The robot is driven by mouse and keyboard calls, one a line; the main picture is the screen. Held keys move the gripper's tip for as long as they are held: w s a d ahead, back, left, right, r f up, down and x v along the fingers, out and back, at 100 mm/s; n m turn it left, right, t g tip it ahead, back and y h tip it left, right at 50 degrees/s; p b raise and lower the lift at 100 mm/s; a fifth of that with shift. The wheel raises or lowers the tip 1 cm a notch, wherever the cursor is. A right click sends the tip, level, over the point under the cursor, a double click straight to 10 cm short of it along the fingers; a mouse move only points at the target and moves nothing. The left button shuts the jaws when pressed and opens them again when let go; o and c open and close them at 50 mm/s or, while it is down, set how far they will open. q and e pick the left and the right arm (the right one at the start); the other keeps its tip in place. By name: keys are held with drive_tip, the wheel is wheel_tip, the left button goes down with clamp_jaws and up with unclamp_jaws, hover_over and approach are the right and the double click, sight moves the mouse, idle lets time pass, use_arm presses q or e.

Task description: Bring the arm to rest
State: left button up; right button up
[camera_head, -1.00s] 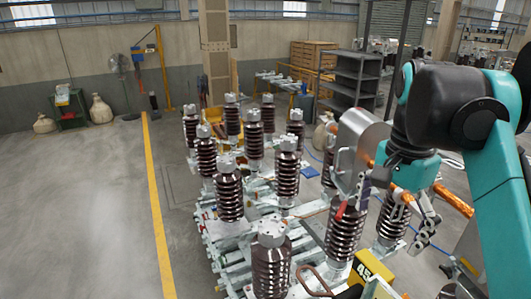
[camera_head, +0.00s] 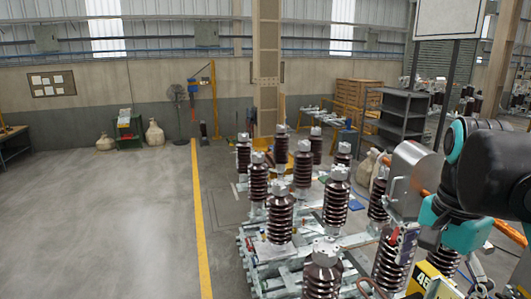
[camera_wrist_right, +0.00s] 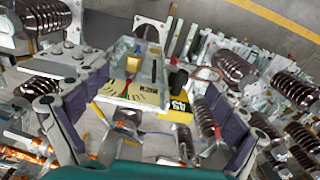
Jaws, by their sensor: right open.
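My right arm (camera_head: 490,170), teal and black, comes in from the right edge in the head view. Its gripper (camera_head: 440,262) hangs low at the right, partly lost among the insulators. In the right wrist view my right gripper (camera_wrist_right: 160,105) has its two purple-padded fingers spread wide apart. I see nothing held between them. A grey instrument panel with a yellow dial face (camera_wrist_right: 125,95) and a yellow plate marked 45 (camera_wrist_right: 181,106) show beyond and between the fingers. My left gripper is not in view.
Several brown ribbed insulators (camera_head: 336,205) stand on a pale metal frame (camera_head: 270,252) close to the arm. A yellow 45 plate (camera_head: 424,277) is near the gripper. Dark shelves (camera_head: 400,115) stand behind. The floor left of the yellow line (camera_head: 198,220) is open.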

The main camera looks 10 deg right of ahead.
drive_tip(key=w+a+f+n+t, duration=0.2)
drive_tip(key=a+f+n, duration=0.4)
drive_tip(key=f, duration=0.4)
drive_tip(key=w+a+f+n+t, duration=0.25)
drive_tip(key=a+f+n, duration=0.25)
drive_tip(key=f, duration=0.5)
drive_tip(key=w+a+f+n+t, duration=0.2)
drive_tip(key=a+f+n, duration=0.4)
drive_tip(key=f, duration=0.3)
use_arm(q)
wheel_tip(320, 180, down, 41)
drive_tip(key=b, duration=4)
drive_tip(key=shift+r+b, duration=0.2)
drive_tip(key=shift+b, duration=0.15)
use_arm(e)
wheel_tip(320, 180, down, 40)
drive_tip(key=shift+d+m, duration=0.15)
drive_tip(key=shift+m, duration=0.15)
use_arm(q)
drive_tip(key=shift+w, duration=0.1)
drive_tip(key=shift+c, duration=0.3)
use_arm(e)
drive_tip(key=shift+c, duration=0.4)
